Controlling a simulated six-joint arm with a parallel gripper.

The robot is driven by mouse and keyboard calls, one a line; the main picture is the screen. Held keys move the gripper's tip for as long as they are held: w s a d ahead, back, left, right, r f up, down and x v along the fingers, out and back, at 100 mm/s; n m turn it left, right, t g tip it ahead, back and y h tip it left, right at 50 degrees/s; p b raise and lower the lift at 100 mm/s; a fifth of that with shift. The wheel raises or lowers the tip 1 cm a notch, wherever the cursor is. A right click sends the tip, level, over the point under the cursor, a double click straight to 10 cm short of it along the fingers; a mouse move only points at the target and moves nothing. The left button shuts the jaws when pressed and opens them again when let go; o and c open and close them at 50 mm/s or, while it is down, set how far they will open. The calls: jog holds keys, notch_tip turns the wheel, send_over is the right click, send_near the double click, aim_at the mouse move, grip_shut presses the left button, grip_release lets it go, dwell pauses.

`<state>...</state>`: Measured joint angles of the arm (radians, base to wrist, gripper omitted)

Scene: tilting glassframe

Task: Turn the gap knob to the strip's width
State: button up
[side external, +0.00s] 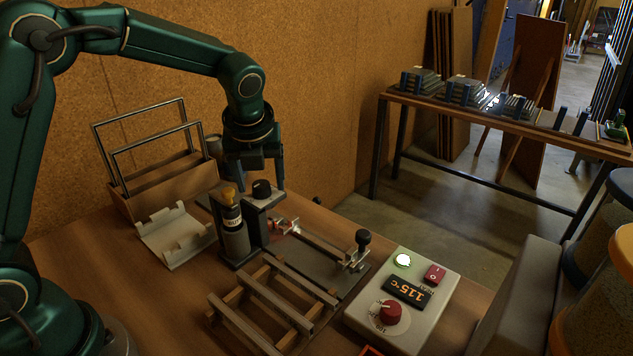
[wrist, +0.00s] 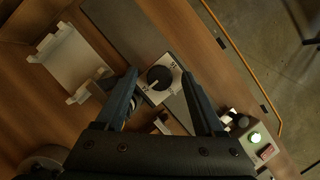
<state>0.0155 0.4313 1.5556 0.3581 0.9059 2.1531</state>
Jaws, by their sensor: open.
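The gap knob (side external: 262,189) is a round black knob on a pale plate (side external: 272,200) atop a dark upright block. In the wrist view the knob (wrist: 159,77) shows a white pointer line towards the lower left, with small dark marks on the plate (wrist: 157,98) too small to read. My gripper (side external: 258,182) points down over the knob. In the wrist view my gripper (wrist: 160,75) is open, one finger on each side of the knob, with visible gaps. I cannot make out the strip or its width.
A bottle with a yellow top (side external: 231,212) stands close left of the knob block. A wooden rack (side external: 270,310) lies in front. A control box (side external: 435,295) with a red dial and a "115°C" display sits right. A white bracket (side external: 175,237) and wooden frame holder (side external: 165,190) are left.

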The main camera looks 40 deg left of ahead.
grip_shut()
jog(key=shift+n, duration=0.3)
jog(key=n+g, duration=0.1)
jog(key=n, duration=0.2)
jog(key=n+g+y, duration=0.1)
jog(key=n, duration=0.2)
jog(key=shift+w+d, duration=0.15)
jog(key=shift+w, duration=0.05)
jog(key=n+g, duration=0.1)
jog(key=n, duration=0.3)
jog(key=shift+w+g, duration=0.1)
jog(key=shift+g, duration=0.3)
jog(key=shift+n+g, duration=0.5)
jog(key=shift+n, duration=1.2)
